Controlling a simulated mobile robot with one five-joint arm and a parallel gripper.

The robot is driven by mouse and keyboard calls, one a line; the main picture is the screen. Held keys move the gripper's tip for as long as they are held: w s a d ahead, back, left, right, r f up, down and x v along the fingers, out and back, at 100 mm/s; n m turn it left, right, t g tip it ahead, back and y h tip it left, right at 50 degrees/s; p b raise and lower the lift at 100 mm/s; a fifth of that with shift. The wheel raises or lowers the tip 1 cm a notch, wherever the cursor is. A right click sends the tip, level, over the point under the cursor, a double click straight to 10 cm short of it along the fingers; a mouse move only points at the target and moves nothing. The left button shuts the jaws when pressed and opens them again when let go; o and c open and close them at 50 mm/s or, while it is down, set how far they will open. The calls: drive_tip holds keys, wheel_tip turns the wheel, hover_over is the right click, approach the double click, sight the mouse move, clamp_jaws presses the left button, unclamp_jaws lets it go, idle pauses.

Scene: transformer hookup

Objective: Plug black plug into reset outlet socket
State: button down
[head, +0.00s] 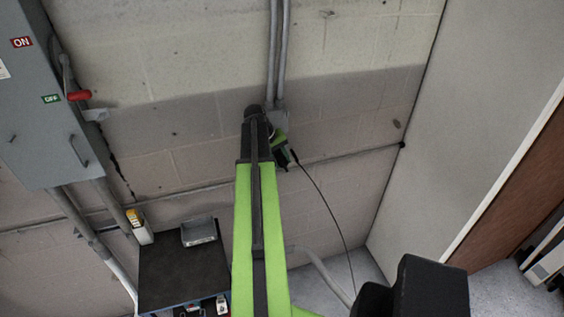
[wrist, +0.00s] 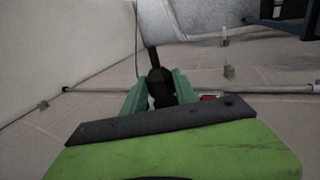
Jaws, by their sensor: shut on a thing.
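My gripper (head: 281,146) is at the far end of my green arm, close to the wall. In the wrist view its two pale green fingers (wrist: 159,92) are shut on the black plug (wrist: 158,80), one on each side. A black cord leaves the plug and, in the head view, hangs down to the right toward the floor. The grey outlet box (head: 281,117) is on the wall at the lower end of two conduits, just above my gripper and partly hidden by my arm. A small red patch (wrist: 208,97) shows beside the right finger in the wrist view. I cannot see the socket's holes or whether the plug touches it.
A grey electrical cabinet (head: 28,110) with a red-handled lever (head: 78,95) is on the wall at left. A dark-topped cart (head: 180,268) with a metal tray (head: 199,232) stands below it. A horizontal pipe (head: 345,155) crosses the wall. A pale side wall (head: 462,100) bounds the right.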

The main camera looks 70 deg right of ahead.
sight(285, 168)
drive_tip(key=shift+w+d, duration=0.45)
drive_tip(key=shift+d, duration=0.15)
drive_tip(key=c, duration=0.9)
unclamp_jaws()
drive_tip(key=shift+s+a, duration=0.8)
drive_tip(key=shift+a, duration=0.25)
drive_tip(key=shift+s+a, duration=0.75)
drive_tip(key=shift+a, duration=0.25)
